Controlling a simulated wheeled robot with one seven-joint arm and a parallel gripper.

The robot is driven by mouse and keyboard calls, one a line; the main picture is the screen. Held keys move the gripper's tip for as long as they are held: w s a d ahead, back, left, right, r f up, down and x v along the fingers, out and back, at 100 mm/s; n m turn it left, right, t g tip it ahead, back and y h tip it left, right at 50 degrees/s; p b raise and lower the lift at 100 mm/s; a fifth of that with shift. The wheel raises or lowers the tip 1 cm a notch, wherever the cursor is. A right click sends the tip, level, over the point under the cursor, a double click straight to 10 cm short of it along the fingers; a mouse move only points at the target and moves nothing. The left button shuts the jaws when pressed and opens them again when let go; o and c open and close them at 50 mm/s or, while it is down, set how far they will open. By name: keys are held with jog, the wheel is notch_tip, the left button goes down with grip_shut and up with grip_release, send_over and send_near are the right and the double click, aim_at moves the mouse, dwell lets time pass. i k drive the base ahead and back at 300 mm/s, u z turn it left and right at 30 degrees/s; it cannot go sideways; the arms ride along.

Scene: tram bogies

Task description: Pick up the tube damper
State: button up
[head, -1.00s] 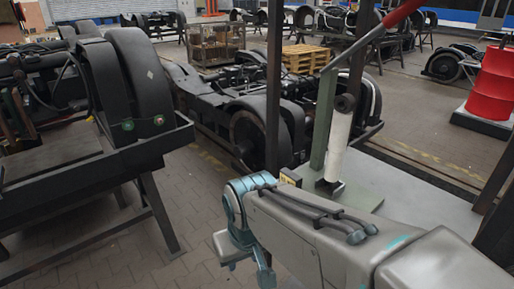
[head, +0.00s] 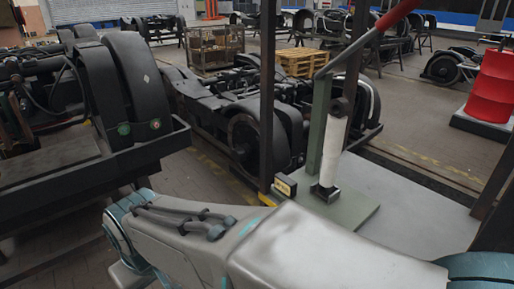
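A pale white tube with a dark eye on top and a dark metal foot, which looks like the tube damper (head: 334,150), stands nearly upright, leaning slightly. It is on a grey-green base plate (head: 352,210), close beside a green post (head: 319,125) with a red-ended lever above it. My grey and teal arm crosses the bottom of the head view, in front of and below the plate. My gripper is not visible, so its state is hidden. Nothing of my arm touches the tube.
A dark upright post (head: 267,100) stands left of the tube, with a small box (head: 285,186) at its foot. A bogie frame on a stand (head: 90,165) fills the left. Another bogie (head: 255,130) lies behind. A red drum (head: 491,88) stands at right. The grey platform (head: 420,200) right of the tube is clear.

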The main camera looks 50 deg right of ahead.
aim_at(337, 118)
jog(key=z, duration=0.05)
jog(key=i, duration=1.75)
jog(key=z, duration=2.5)
